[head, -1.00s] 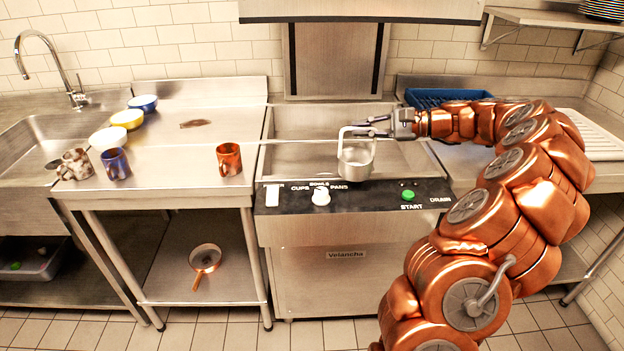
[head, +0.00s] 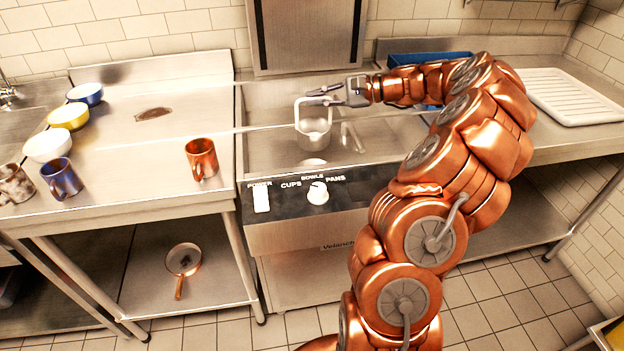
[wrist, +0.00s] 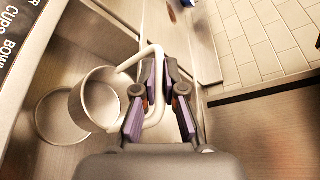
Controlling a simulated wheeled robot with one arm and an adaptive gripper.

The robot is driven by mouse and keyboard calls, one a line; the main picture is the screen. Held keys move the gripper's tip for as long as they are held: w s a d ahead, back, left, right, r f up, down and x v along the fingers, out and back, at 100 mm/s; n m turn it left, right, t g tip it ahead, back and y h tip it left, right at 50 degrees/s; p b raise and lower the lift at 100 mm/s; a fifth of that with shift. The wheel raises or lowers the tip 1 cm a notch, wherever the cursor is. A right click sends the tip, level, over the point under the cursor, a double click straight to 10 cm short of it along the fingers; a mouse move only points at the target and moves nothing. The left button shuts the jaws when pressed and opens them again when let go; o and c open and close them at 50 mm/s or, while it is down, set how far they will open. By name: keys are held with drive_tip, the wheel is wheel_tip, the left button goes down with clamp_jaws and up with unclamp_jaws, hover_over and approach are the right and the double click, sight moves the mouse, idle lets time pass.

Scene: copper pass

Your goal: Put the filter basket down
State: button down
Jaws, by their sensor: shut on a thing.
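The filter basket (head: 314,133) is a small metal cup with a pale looped handle. It hangs roughly upright over the recessed steel bed (head: 268,150) of the dishwasher. My gripper (head: 326,93) comes in from the right and is shut on the handle. In the wrist view my gripper's fingers (wrist: 160,90) close around the pale handle, and the basket (wrist: 97,98) hangs at left. A round shape shows on the metal just below the basket in both views; I cannot tell if it is a reflection. I cannot tell whether the basket touches the bed.
The control panel (head: 300,203) runs along the machine's front edge. At left, an orange mug (head: 201,158), a blue mug (head: 61,178) and several bowls stand on the steel counter (head: 140,190). A blue rack (head: 415,60) and a white ribbed tray (head: 575,97) lie at right.

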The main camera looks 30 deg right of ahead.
sight(318, 140)
drive_tip(key=shift+s+f, duration=0.1)
drive_tip(key=shift+f, duration=6.3)
drive_tip(key=c, duration=1.3)
unclamp_jaws()
drive_tip(key=shift+f, duration=0.1)
drive_tip(key=shift+o, duration=0.2)
drive_tip(key=shift+d, duration=0.1)
